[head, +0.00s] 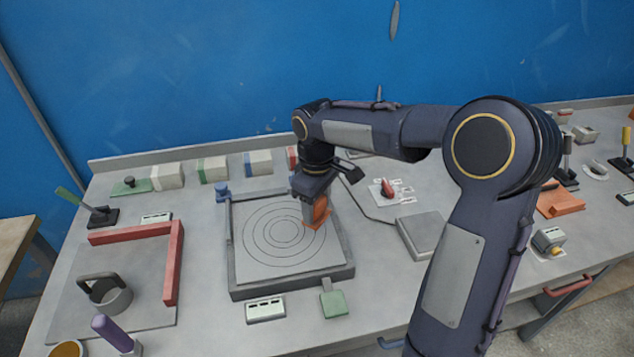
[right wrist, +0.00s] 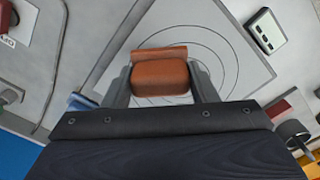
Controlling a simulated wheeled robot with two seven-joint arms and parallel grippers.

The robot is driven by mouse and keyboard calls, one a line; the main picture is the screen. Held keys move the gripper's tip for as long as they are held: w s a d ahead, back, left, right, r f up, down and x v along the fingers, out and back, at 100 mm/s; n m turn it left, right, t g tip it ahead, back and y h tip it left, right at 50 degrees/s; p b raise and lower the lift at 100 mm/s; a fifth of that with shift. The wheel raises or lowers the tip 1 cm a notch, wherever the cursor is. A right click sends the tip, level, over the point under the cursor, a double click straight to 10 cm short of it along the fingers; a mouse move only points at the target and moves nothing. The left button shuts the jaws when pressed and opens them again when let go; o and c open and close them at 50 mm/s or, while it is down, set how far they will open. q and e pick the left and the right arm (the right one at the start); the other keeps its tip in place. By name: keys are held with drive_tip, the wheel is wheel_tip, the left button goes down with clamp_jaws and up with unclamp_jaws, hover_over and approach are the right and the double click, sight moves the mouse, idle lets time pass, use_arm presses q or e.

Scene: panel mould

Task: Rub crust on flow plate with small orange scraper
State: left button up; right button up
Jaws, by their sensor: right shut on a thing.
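The flow plate (head: 260,262) is a light grey square with dark concentric rings, set in a dark grey frame on the bench. My right gripper (head: 312,200) is over the right part of the plate, shut on the small orange scraper (head: 317,214). In the right wrist view the scraper (right wrist: 160,76) sits between the two dark fingers with the ringed plate (right wrist: 240,75) behind it. The scraper's lower edge is at or close to the plate; I cannot tell if it touches. No crust can be made out on the plate. My left gripper is not in view.
A green block (head: 333,304) and a small white display box (head: 265,310) stand in front of the frame. A grey square pad (head: 421,235) lies at right. Several coloured blocks line the back.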

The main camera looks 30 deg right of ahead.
drive_tip(key=shift+r+p, duration=0.85)
drive_tip(key=shift+r, duration=0.55)
drive_tip(key=shift+a, duration=0.1)
